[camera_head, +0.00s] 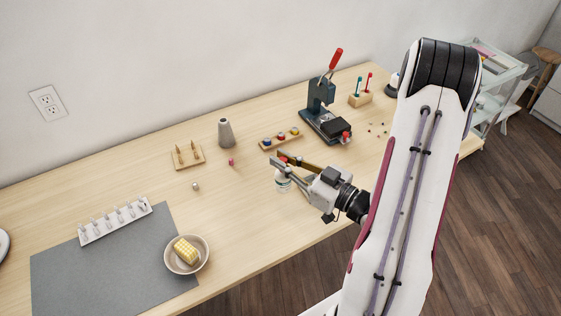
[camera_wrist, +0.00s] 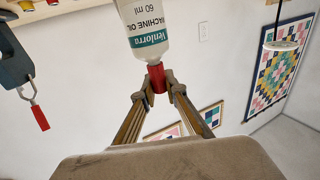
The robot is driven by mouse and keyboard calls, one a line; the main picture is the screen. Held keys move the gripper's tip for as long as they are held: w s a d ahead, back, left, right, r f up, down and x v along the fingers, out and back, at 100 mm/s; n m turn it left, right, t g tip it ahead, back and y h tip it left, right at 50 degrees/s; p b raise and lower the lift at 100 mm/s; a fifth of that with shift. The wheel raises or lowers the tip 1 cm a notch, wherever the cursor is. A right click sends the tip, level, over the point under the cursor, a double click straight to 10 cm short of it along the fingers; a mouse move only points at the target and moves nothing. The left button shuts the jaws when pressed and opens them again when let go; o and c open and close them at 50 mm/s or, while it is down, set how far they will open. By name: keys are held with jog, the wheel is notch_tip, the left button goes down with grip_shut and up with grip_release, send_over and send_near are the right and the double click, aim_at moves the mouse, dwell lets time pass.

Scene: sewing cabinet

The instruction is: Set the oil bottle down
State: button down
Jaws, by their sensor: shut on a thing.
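The oil bottle (camera_head: 283,182) is white and has a red cap. In the wrist view, which is upside down, its label (camera_wrist: 147,38) reads "MACHINE OIL 60 ml". My gripper (camera_head: 282,164) reaches in from the right. Its two fingertips are shut on the red cap (camera_wrist: 156,78), one on each side. The bottle looks upright, over or on the front part of the wooden table (camera_head: 238,222). I cannot tell whether its base touches the tabletop. The fingers partly hide the bottle's top in the head view.
A tray of bobbins (camera_head: 279,139) and a press with a red handle (camera_head: 322,108) stand behind. A grey cone (camera_head: 225,133), a pink item (camera_head: 231,162) and a small ball (camera_head: 195,186) are to the left. A bowl (camera_head: 173,263) sits front left. Tabletop between bottle and bowl is clear.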

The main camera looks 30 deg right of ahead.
jog(key=shift+a, duration=0.15)
jog(key=w+a+n+g+y, duration=0.3)
jog(key=a+y, duration=0.1)
jog(key=a, duration=0.5)
jog(key=w+a+n+g+y, duration=0.3)
jog(key=a+n+g+y, duration=0.1)
jog(key=a, duration=0.4)
jog(key=shift+a+r, duration=0.25)
jog(key=shift+a, duration=0.1)
jog(key=shift+f, duration=0.2)
jog(key=shift+f, duration=2.75)
jog(key=shift+f, duration=2.1)
jog(key=shift+f, duration=0.1)
